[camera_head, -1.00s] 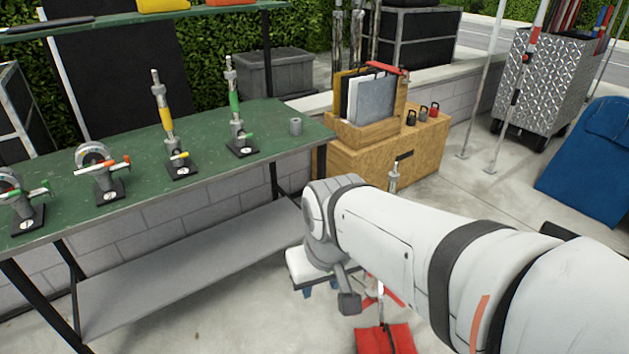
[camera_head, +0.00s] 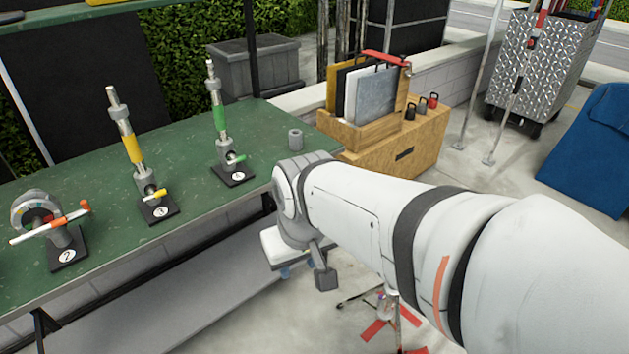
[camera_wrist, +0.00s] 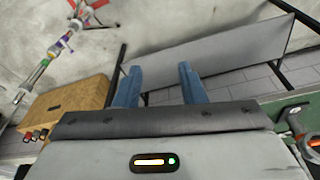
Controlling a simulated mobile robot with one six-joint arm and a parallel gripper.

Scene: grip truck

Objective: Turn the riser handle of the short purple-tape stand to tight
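A metal stand (camera_wrist: 38,74) with what looks like a purple band on its shaft crosses the upper left of the wrist view.
A green bench (camera_head: 130,205) with several small clamps and posts on black bases is at the left. A wooden box (camera_head: 415,150) holding panels stands beyond my arm. A silver cart (camera_head: 540,70) and blue cover (camera_head: 595,150) are at the right. Grey floor lies between.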

